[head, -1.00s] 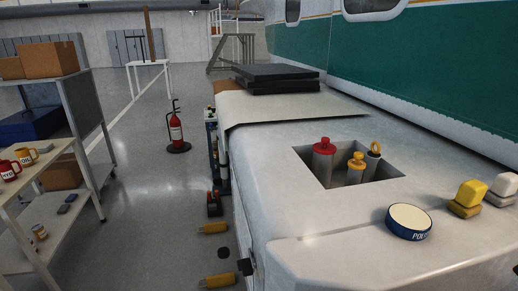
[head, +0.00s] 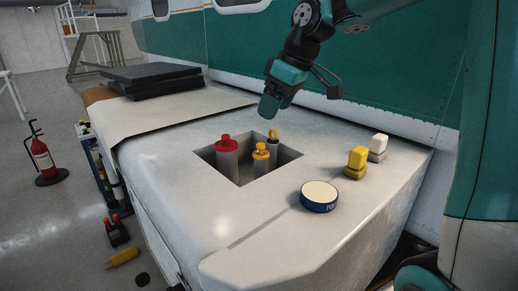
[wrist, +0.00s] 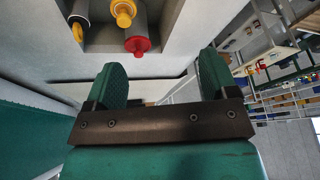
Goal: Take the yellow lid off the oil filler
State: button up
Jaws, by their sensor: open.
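The yellow lid (head: 261,151) sits on a grey filler neck in the square recess (head: 202,154) of the pale cowling. A red-capped neck (head: 226,143) stands to its left, and a yellow ring handle (head: 272,135) on a slim tube stands behind right. My gripper (head: 300,96) is open and empty, above and beyond the recess, near the green fuselage. The wrist view shows both fingers of my gripper (wrist: 161,68) apart. There the yellow lid (wrist: 123,12) is at the top edge, beside the red cap (wrist: 137,44) and the ring (wrist: 78,32), clear of the fingers.
A round tin with a cream top (head: 320,193) stands right of the recess. Yellow (head: 356,160) and white (head: 378,146) blocks stand farther right. Dark flat pads (head: 160,80) lie on a beige sheet (head: 150,118) at the left. A red extinguisher (head: 41,158) stands on the floor.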

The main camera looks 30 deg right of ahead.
send_near(262, 144)
jog(key=shift+h, duration=0.3)
jog(key=f+p, duration=0.1)
jog(key=a+f+p, duration=0.1)
jog(key=f, duration=0.3)
jog(key=shift+w+a+p, duration=0.1)
jog(key=shift+a+p, duration=0.25)
jog(key=shift+p, duration=0.05)
jog(key=shift+w+p+x, duration=0.2)
jog(key=shift+p+x, duration=0.3)
jog(key=shift+x, duration=0.5)
jog(key=shift+w+p+x, duration=0.2)
jog(key=shift+p+x, duration=0.25)
jog(key=shift+x, duration=0.55)
jog(key=shift+w+p+x, duration=0.2)
jog(key=shift+p+x, duration=0.3)
jog(key=shift+x, duration=0.45)
jog(key=shift+d+r+t, duration=0.1)
jog(key=shift+r+t, duration=0.05)
jog(key=shift+t, duration=0.15)
jog(key=c, duration=0.9)
